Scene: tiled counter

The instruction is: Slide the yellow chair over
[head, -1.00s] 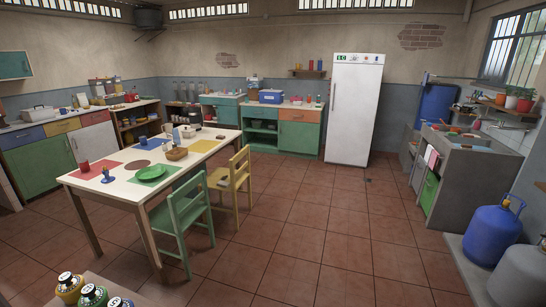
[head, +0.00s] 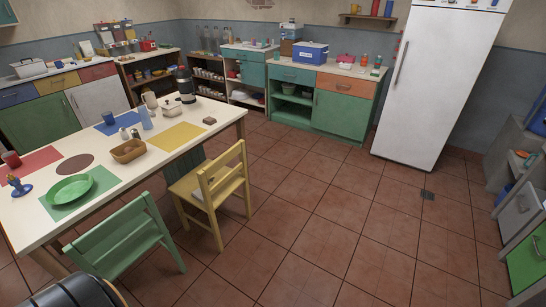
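The yellow chair (head: 219,180) stands upright on the tiled floor at the right long side of the white dining table (head: 222,115). The green chair (head: 122,240) stands nearer to me on the same side of the table. Neither of my grippers shows in the head view.
The table holds a green plate (head: 69,189), a bread basket (head: 128,151) and a dark flask (head: 184,85). Open tiled floor (head: 330,215) lies right of the yellow chair. A white fridge (head: 437,80) and counters line the back.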

